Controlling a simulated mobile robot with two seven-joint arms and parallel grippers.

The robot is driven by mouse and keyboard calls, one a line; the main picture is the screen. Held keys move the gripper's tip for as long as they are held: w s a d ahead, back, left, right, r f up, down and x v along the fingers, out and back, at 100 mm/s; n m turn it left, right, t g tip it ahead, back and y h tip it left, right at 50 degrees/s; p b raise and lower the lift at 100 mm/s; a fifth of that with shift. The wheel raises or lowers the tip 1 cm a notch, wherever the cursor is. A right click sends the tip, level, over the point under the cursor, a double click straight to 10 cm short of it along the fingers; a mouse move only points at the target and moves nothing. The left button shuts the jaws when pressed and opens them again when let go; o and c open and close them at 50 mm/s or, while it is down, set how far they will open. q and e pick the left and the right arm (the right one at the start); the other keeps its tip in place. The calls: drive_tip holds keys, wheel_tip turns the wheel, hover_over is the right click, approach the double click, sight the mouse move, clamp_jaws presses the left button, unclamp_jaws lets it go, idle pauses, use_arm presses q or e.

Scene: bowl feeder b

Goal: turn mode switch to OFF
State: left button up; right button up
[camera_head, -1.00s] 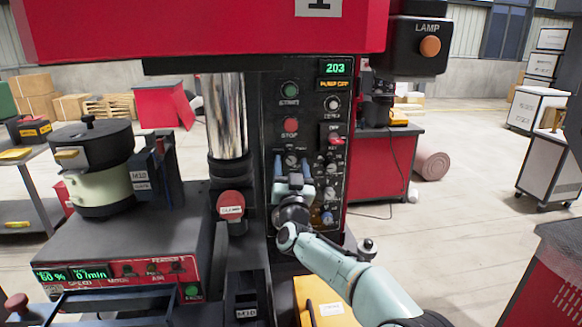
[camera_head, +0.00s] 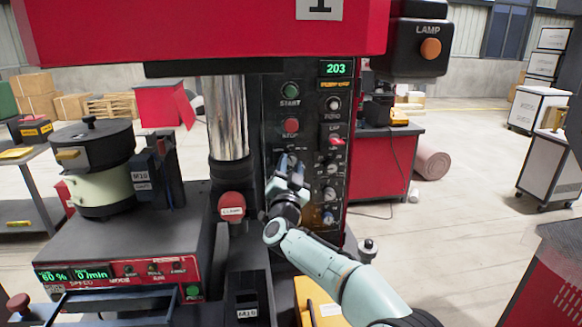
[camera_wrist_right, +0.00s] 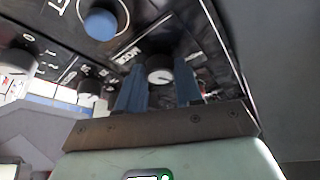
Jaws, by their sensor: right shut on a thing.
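The mode switch (camera_wrist_right: 160,74) is a dark round knob with a pale face and a pointer line, beside a MODE label on the black panel in the right wrist view. My right gripper (camera_wrist_right: 160,90) has its two blue fingers on either side of this knob and is shut on it. In the head view my right gripper (camera_head: 290,165) is at the panel below the red STOP button, turned at a slant. It mostly hides the knob there. The switch's position labels are too blurred to read. My left gripper is not in view.
The control panel (camera_head: 330,112) carries a green START button (camera_head: 291,91), a red STOP button (camera_head: 291,126) and a column of knobs to the right of my gripper. A red clamp knob (camera_head: 231,204) is close on the left. A blue knob (camera_wrist_right: 100,23) shows in the wrist view.

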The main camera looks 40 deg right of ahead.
drive_tip(key=m+g+p, duration=0.1)
drive_tip(key=m, duration=0.2)
drive_tip(key=m+g, duration=0.1)
drive_tip(key=m, duration=0.1)
drive_tip(key=shift+w+a+r+m+g+h+p, duration=0.1)
drive_tip(key=shift+a+r+m+g+h+p, duration=0.1)
drive_tip(key=shift+m+g+h+p, duration=0.15)
drive_tip(key=shift+m, duration=0.25)
drive_tip(key=o, duration=1)
drive_tip(key=shift+o, duration=0.2)
drive_tip(key=b+v, duration=0.3)
drive_tip(key=v, duration=1)
drive_tip(key=shift+a, duration=0.15)
